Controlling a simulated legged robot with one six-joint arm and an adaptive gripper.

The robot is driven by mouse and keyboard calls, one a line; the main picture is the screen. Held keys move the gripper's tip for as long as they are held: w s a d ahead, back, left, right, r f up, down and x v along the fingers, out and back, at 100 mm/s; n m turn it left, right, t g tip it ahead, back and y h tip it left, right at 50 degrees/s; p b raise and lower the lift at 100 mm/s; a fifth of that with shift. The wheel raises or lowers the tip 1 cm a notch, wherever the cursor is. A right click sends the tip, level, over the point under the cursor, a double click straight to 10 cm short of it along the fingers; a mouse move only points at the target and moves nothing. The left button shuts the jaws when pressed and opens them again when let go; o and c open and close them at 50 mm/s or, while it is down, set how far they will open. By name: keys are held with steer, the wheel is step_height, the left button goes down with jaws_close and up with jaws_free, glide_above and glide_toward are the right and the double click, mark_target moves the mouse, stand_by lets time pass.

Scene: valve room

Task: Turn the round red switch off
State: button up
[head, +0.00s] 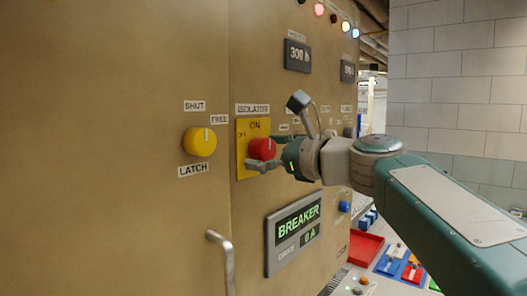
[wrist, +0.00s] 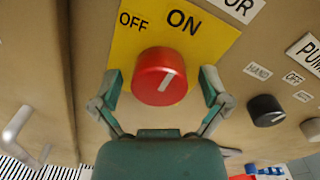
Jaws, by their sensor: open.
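The round red switch (wrist: 158,76) sits on a yellow plate (wrist: 125,45) marked OFF and ON. The red switch also shows in the head view (head: 262,148), under the ISOLATOR label, partly covered by my gripper. My gripper (wrist: 161,84) is open, with one finger on each side of the switch. The fingers look apart from its sides; whether they touch it is hard to tell.
A yellow LATCH knob (head: 199,141) is left of the switch. A BREAKER display (head: 294,234) is below, reading 0 A. A black knob (wrist: 266,110) is to the right in the wrist view. A metal handle (head: 221,255) sticks out at lower left.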

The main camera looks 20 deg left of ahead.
steer(key=c, duration=1.1)
steer(key=shift+c, duration=0.2)
